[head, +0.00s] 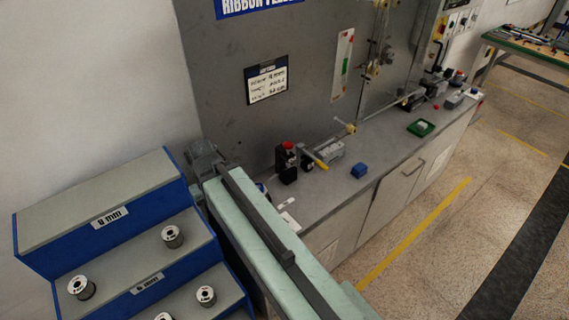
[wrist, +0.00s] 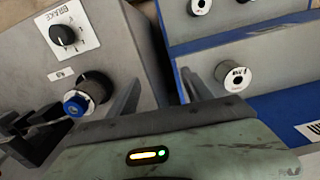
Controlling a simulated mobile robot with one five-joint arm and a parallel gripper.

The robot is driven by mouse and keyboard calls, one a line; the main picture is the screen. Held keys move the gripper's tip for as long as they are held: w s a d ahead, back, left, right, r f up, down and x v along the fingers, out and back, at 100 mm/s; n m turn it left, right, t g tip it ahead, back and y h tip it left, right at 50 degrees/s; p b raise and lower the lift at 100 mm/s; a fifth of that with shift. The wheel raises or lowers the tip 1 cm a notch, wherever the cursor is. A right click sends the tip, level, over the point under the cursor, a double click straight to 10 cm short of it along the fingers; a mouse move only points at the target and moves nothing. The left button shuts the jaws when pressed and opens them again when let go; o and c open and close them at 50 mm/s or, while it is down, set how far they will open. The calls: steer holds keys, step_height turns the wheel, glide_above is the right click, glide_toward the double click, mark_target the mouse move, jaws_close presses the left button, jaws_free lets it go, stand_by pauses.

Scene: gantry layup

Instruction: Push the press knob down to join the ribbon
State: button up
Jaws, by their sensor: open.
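In the head view, a small black unit with a red knob (head: 288,146) on top stands upright on the grey bench by the panel. It looks like the press, but I cannot be sure. A yellow-tipped lever (head: 320,163) and a grey block (head: 330,151) are just right of it. In the wrist view, my gripper (wrist: 163,92) is open, its two grey fingers apart and nothing visible between them. The red knob is not in the wrist view. The ribbon is too small to make out.
A grey box with a dial marked BRAKE (wrist: 66,34) and a blue-centred spool (wrist: 88,95) are left of my fingers. A blue-sided stepped rack (head: 95,225) holds several spools. A blue block (head: 359,170) and green tray (head: 420,128) lie on the bench. Right floor is clear.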

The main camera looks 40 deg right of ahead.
jaws_close()
stand_by(1.9)
